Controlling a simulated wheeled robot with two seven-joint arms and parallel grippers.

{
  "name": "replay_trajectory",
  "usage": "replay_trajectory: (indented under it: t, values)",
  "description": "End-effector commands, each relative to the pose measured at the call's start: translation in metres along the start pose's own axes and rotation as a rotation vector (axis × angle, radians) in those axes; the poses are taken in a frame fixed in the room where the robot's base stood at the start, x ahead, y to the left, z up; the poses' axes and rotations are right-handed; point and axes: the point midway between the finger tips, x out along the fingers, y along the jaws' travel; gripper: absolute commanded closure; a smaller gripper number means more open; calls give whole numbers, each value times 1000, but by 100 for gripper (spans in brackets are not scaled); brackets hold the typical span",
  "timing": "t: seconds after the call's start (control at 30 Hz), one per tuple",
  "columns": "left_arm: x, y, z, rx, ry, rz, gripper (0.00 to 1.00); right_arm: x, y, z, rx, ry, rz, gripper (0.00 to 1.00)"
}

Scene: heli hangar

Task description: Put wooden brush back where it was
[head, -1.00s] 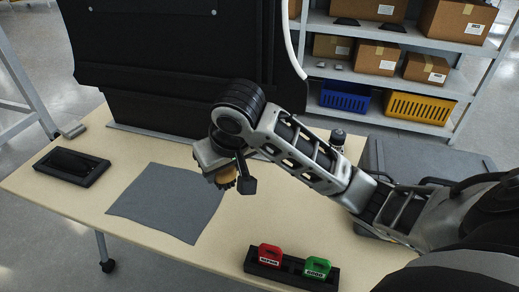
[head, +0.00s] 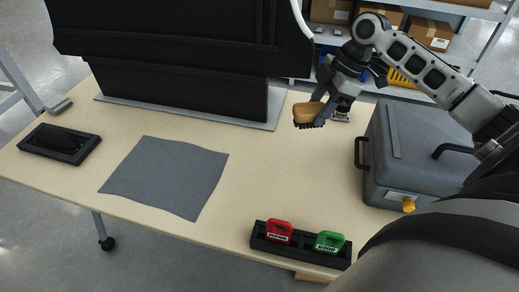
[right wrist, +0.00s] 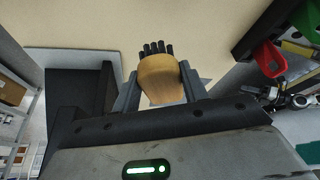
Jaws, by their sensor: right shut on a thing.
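The wooden brush (head: 308,113) has a tan wooden body and dark bristles. My right gripper (head: 322,104) is shut on it and holds it above the back right part of the table, bristles downward. In the right wrist view the brush (right wrist: 161,80) sits between the two fingers, with the bristles at its far end. A small dark item with a white label (head: 341,115) is partly hidden behind the gripper. My left gripper is not in view.
A grey cloth (head: 165,177) lies flat on the table (head: 262,180). A black tray (head: 60,143) is at left. A rack with red and green tags (head: 300,245) is at the front. A grey case (head: 415,155) stands at right, a black panel (head: 170,75) at the back. The table middle is clear.

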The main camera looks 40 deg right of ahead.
Motion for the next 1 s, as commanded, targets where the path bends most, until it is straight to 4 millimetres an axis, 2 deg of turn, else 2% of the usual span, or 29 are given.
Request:
replay_trajectory:
  t: [0.03, 0.3, 0.5, 0.87, 1.0]
  values:
    - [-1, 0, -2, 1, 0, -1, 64, 7, 2, -12, -7, 9, 0, 78]
    - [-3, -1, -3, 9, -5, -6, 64, 60, 15, -62, -4, 8, -1, 78]
    - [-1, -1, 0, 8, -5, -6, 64, 106, 20, -72, 0, 4, -1, 78]
    - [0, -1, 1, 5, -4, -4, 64, 138, 24, -80, 0, 2, -2, 78]
    - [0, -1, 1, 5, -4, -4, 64, 158, 24, -69, 3, -1, -2, 78]
